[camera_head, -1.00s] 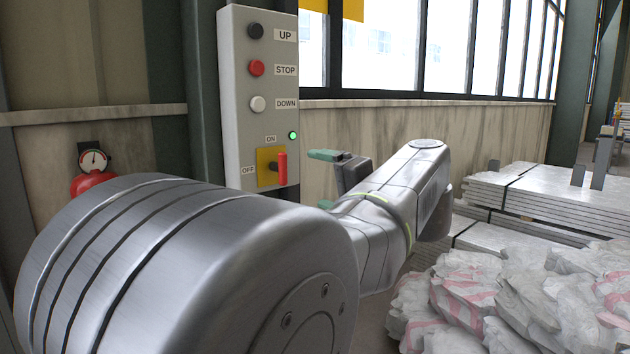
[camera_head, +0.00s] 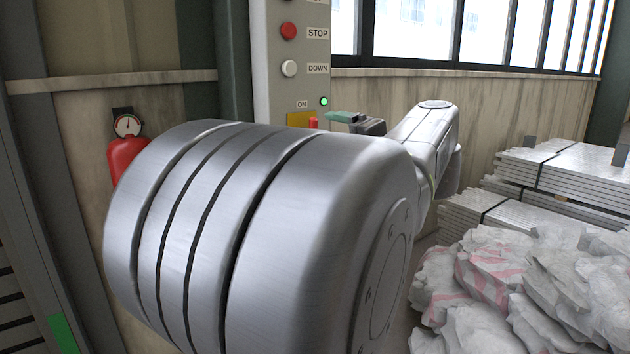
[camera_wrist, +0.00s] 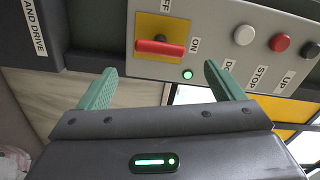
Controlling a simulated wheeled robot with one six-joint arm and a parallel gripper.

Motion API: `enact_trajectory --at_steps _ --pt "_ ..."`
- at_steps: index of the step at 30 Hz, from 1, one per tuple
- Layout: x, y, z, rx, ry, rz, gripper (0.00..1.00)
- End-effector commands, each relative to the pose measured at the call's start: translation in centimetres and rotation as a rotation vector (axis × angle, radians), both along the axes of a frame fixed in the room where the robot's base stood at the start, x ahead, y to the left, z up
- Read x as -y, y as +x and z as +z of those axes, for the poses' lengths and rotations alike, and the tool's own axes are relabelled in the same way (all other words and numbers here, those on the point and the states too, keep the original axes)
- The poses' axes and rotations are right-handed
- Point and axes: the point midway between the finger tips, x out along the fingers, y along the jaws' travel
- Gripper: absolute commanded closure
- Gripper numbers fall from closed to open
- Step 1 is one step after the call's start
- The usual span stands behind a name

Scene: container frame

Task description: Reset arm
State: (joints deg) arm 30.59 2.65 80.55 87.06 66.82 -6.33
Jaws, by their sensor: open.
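My gripper (camera_head: 345,118) shows small at the far end of my grey arm in the head view, in front of the lower part of the control panel. In the wrist view its two green fingers (camera_wrist: 158,78) are spread apart with nothing between them. The red switch handle (camera_wrist: 160,47) on its yellow plate lies beyond the fingertips, apart from them, and points toward the ON label. In the head view the switch handle (camera_head: 313,123) is mostly hidden behind my arm. The green lamp (camera_head: 324,101) is lit.
The grey panel (camera_head: 268,70) carries a red STOP button (camera_head: 289,31) and a white DOWN button (camera_head: 289,68). A red extinguisher (camera_head: 125,155) hangs at left. Stacked metal sheets (camera_head: 570,170) and crumpled white bags (camera_head: 540,285) fill the right.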

Motion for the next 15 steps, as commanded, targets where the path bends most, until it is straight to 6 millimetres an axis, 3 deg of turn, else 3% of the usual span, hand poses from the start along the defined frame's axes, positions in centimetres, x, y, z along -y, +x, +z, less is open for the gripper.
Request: enact_trajectory --at_steps 15 --pt "-4.5 6.2 -0.1 -0.001 -0.001 0.002 0.12"
